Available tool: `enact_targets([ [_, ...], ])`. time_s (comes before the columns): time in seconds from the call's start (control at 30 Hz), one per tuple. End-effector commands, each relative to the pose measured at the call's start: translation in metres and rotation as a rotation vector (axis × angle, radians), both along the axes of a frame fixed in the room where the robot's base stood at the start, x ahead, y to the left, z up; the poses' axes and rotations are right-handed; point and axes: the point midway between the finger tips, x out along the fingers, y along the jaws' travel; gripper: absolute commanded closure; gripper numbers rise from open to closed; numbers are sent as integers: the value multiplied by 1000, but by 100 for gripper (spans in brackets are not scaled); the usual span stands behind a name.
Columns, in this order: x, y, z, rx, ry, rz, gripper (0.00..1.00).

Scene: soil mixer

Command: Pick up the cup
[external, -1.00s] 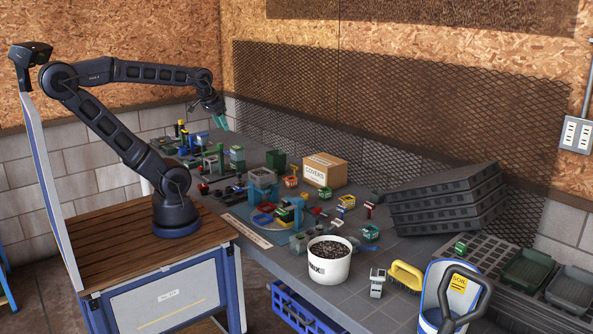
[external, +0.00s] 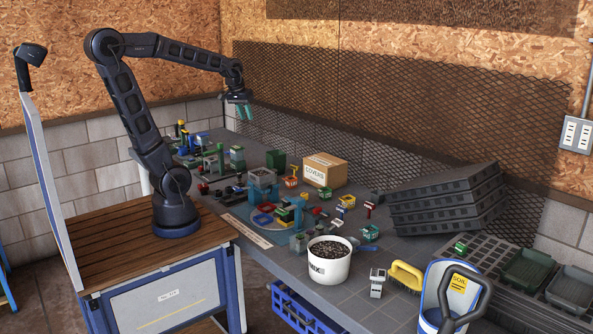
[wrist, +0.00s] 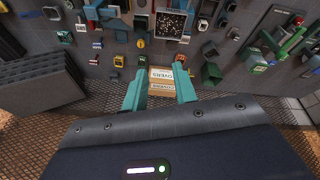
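My gripper (external: 243,110) hangs above the back part of the bench, pointing down, well clear of the objects. In the wrist view its two teal fingers (wrist: 159,72) stand apart with nothing between them. I cannot tell for sure which thing is the cup. A small grey, translucent cup-like container (external: 299,242) stands left of the white bucket (external: 330,267), which holds dark soil. A square grey container (external: 262,178) sits at the back of the blue round plate (external: 245,228). The wrist view shows a square soil-filled container (wrist: 173,25).
A cardboard box (external: 325,171) marked COVERS stands behind the round plate, beside a dark green bin (external: 276,161). Several small coloured objects crowd the bench. Stacked black trays (external: 445,205) stand at the right. A mesh wall (external: 370,125) runs behind the bench.

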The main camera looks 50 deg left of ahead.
Motion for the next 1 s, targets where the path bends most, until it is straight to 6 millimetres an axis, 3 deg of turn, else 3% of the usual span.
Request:
enact_targets([
  [0.27, 74, 13, -15, -51, 56, 170, 72],
  [0.53, 143, 29, -43, -89, 107, 338, 72],
  [0.77, 200, 45, -78, -114, 148, 481, 72],
  [1.0, 254, 62, -125, -133, 190, 633, 72],
])
